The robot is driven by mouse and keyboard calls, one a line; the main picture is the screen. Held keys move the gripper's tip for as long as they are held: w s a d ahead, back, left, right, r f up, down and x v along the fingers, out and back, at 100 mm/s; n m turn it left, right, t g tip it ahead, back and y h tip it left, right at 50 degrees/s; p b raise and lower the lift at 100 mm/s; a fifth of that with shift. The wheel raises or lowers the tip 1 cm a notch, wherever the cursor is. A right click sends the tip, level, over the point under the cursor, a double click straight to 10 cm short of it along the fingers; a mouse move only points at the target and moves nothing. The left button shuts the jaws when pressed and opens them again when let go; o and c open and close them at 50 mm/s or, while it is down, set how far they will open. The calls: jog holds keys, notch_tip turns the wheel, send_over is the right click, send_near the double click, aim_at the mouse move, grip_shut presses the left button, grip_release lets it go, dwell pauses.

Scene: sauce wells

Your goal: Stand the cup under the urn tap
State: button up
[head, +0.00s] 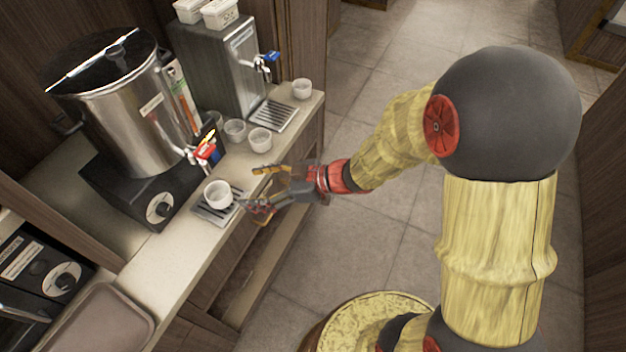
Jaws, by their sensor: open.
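The steel urn (135,115) stands on a black base at the left of the counter. Its tap (205,150), with a red handle, points out over the counter's front. A white cup (217,193) stands upright on the slotted drip tray (207,213) in front of the urn base, just below the tap in the picture. I cannot tell whether it is exactly under the spout. My gripper (253,190) is open to the right of the cup, fingers spread towards it. It looks empty and apart from the cup, though the lower finger is close.
A steel dispenser (215,65) with a blue tap stands behind, with its own drip tray (274,115). White cups (260,138) (235,129) (302,88) stand near it. A brown tray (105,322) lies at the front left. The floor right of the counter is clear.

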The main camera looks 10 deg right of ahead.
jog(key=w+d+r+m+t+h, duration=0.3)
jog(key=w+d+r+t+h, duration=0.2)
jog(key=w+d, duration=0.3)
jog(key=s+d+r+m+t+h, duration=0.1)
jog(key=d+r+m+h, duration=0.55)
jog(key=d, duration=0.55)
jog(key=s+d+r+m+g+h, duration=0.1)
jog(key=s+d+r, duration=0.15)
jog(key=s, duration=0.35)
jog(key=s+d+r+m+g+h, duration=0.1)
jog(key=s+d+r+m+h, duration=0.15)
jog(key=s, duration=0.25)
jog(key=s+a+f+g+y, duration=0.1)
jog(key=s+a+g+y, duration=0.1)
jog(key=s, duration=1.1)
jog(key=shift+a+f+m+g+y, duration=0.25)
jog(key=shift+a+g, duration=0.45)
jog(key=shift+a, duration=0.5)
